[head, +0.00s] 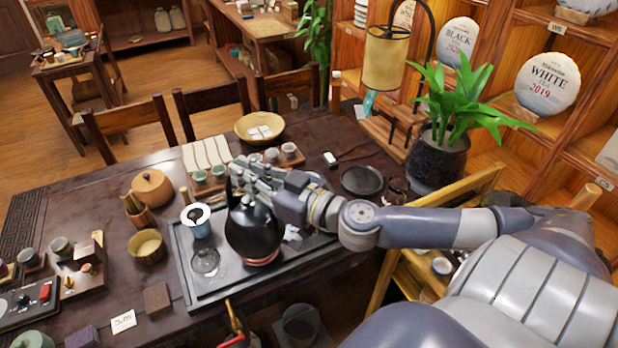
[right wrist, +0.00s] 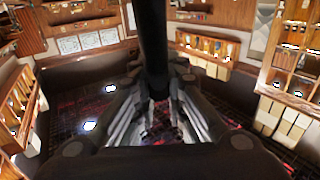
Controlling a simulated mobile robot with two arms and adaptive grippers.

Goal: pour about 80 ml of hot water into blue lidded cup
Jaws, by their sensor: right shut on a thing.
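A black kettle (head: 252,232) is at the right part of the dark tray, over a reddish round base; whether it touches the base I cannot tell. My right gripper (head: 246,178) is shut on the kettle's handle, above its body. In the right wrist view a black bar (right wrist: 153,45), which looks like the handle, passes between the fingers (right wrist: 155,85). My left gripper is not in view.
The dark tray (head: 188,268) also holds a clear glass vessel (head: 205,262) in front of the cup. A wooden bowl (head: 147,247) and a round wooden pot (head: 152,188) stand to the left. A potted plant (head: 437,158) and lamp (head: 385,58) stand behind my right arm.

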